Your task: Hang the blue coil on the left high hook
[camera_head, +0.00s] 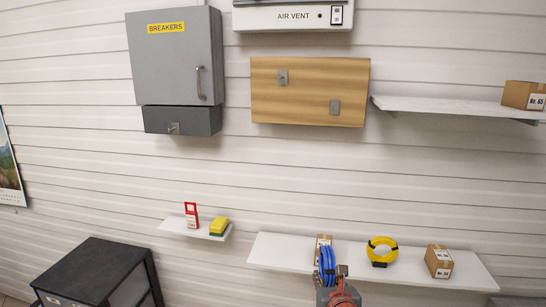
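The blue coil (327,266) is at the bottom centre, standing roughly edge-on in front of the lower white shelf. It is beside a red coil (342,297) at a grey object (323,298) cut off by the bottom edge. I cannot tell exactly how the blue coil is supported. A wooden board (310,97) on the wall bears two small grey metal hooks. The left high hook (282,77) is near the board's upper left and is bare. The right hook (335,107) is lower and also bare.
The wall below the board is clear.

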